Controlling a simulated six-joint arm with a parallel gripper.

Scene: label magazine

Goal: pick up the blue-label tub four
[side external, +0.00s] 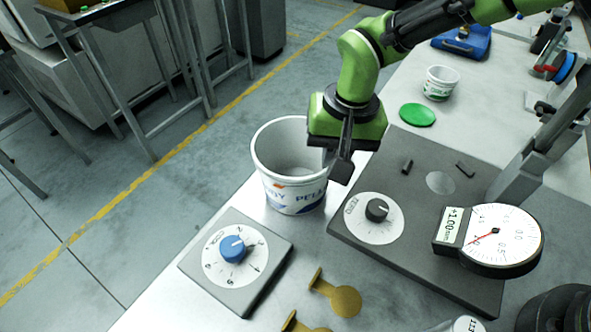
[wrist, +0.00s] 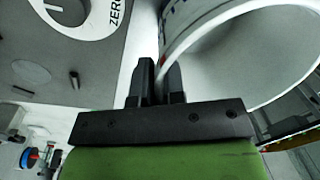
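A large white tub (side external: 290,192) with blue lettering and an orange mark stands upright on the bench at its left edge. It is open at the top and looks empty inside. No number four is readable on it. My gripper (side external: 342,160) is at the right side of its rim, pointing down. In the wrist view, the tub (wrist: 240,60) fills the upper right, and the two dark fingers (wrist: 160,82) are close together with the tub's wall between them.
A grey plate with a dial gauge (side external: 500,240) and a black knob (side external: 377,210) lies right of the tub. A blue-knob dial box (side external: 233,248) sits in front. Brass pieces (side external: 335,293), a green lid (side external: 417,115) and a small green-label tub (side external: 440,82) lie around.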

